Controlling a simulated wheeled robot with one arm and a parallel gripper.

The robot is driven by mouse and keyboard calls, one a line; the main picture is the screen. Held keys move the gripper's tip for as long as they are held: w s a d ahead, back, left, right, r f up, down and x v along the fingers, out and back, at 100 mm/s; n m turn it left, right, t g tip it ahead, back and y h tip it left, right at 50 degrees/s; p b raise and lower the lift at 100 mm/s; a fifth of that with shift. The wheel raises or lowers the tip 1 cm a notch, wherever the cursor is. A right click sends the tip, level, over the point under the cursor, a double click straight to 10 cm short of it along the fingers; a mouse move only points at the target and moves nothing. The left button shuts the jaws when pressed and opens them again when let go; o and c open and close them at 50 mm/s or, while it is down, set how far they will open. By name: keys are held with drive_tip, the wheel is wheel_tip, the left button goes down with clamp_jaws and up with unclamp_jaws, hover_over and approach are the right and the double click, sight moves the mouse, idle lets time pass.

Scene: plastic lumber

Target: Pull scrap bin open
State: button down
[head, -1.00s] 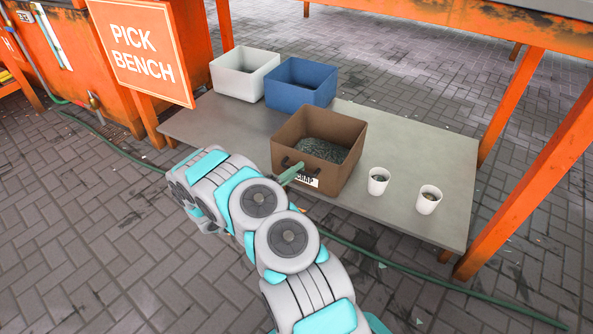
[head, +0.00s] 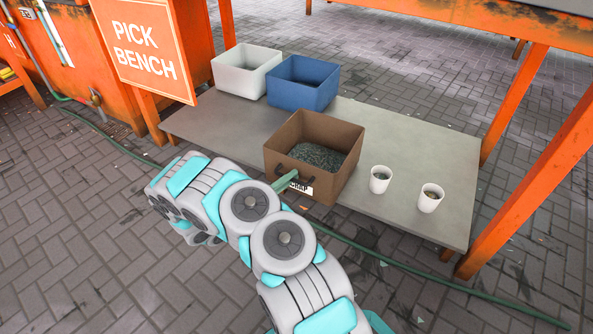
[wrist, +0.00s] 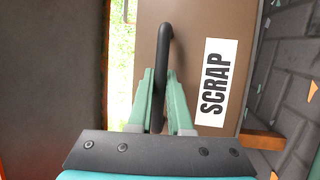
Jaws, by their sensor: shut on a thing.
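The scrap bin (head: 340,178) is a brown open-topped box holding dark grey-green scrap, with a white SCRAP label and dark handle on its front. It rests on the grey shelf (head: 410,150), and its front appears to stick out a little past the shelf's front edge. My gripper (head: 286,183) is at the bin's front. In the wrist view, my green fingers (wrist: 160,88) are shut on the black handle (wrist: 164,45), left of the SCRAP label (wrist: 213,80). The fingertips are partly hidden by my arm in the head view.
A white bin (head: 243,75) and a blue bin (head: 300,85) stand behind. Two white cups (head: 380,180) (head: 430,199) stand right of the scrap bin. Orange posts (head: 530,170) frame the shelf. A green hose (head: 400,268) lies on the open paved floor in front.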

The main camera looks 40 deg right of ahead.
drive_tip(key=s+a, duration=0.3)
drive_tip(key=a, duration=0.5)
drive_tip(key=s+a, duration=0.4)
drive_tip(key=a, duration=0.4)
drive_tip(key=shift+a, duration=0.3)
drive_tip(key=c, duration=0.8)
unclamp_jaws()
drive_tip(key=shift+c, duration=0.2)
drive_tip(key=a+f, duration=0.1)
drive_tip(key=a, duration=0.6)
drive_tip(key=shift+a+f, duration=0.15)
drive_tip(key=shift+a, duration=0.2)
drive_tip(key=shift+w, duration=0.1)
